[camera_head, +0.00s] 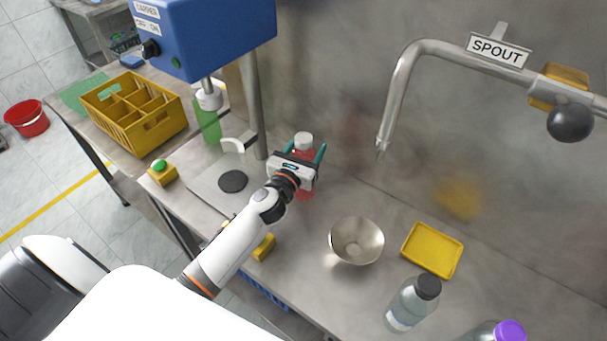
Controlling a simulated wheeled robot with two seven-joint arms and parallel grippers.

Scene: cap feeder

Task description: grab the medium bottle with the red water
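A bottle with red water (304,145) and a white cap stands upright on the steel counter by the back wall, near the middle of the camera_head view. My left gripper (304,152) is at this bottle, with one teal finger on each side of it. The fingers look spread wider than the bottle, with a small gap visible on the right side. The gripper's body hides much of the bottle's middle. Red shows again just below the gripper. My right gripper is not in view.
A green bottle (207,126) stands under the blue capper machine (215,35). A metal bowl (357,241), a yellow tray (432,250), a clear black-capped bottle (408,308) and a purple-capped bottle (509,331) are to the right. The spout (395,105) hangs above. A yellow crate (135,125) is at left.

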